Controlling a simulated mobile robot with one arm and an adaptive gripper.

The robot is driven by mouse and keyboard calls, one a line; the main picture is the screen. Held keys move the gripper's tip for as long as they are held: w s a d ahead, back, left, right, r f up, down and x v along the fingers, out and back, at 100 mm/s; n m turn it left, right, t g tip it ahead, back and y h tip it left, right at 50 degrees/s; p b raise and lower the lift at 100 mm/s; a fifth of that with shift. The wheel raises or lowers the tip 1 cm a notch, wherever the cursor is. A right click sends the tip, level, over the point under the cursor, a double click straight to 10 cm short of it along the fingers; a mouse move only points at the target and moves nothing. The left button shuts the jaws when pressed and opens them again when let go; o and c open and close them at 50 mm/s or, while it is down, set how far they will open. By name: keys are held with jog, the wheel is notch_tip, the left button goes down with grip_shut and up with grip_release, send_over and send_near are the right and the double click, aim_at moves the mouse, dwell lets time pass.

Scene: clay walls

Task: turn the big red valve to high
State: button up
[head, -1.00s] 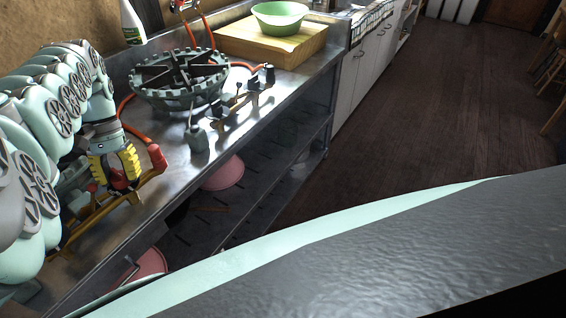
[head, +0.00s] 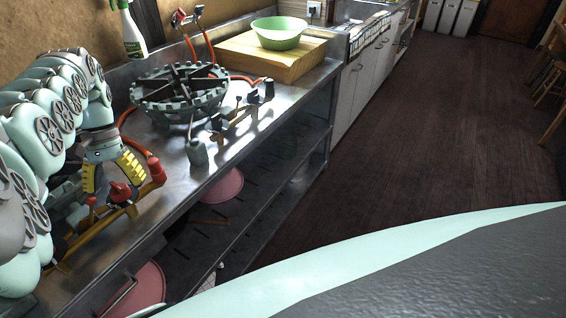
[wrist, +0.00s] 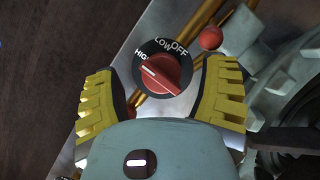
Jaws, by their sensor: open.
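The big red valve (wrist: 162,73) is a red knob on a black dial marked HIGH, LOW and OFF in the wrist view. Its white mark points up and left, close to the HIGH label. My gripper (wrist: 161,80) is open, with one yellow finger on each side of the valve. Gaps show between the valve and both fingers. In the head view my gripper (head: 110,178) points down over the counter's front edge, with the red valve (head: 121,192) partly hidden between its fingers.
Another red knob (head: 157,170) stands just right of the gripper. A gas burner (head: 180,92) sits on the steel counter (head: 215,160) behind it. A wooden board (head: 265,60) bears a green bowl (head: 279,32). A spray bottle (head: 130,30) stands behind. Open floor (head: 420,130) lies to the right.

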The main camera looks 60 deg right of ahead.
aim_at(116, 185)
notch_tip(116, 185, up, 8)
jog(key=shift+a+r, duration=0.1)
jog(key=shift+r, duration=0.15)
dwell(0.6)
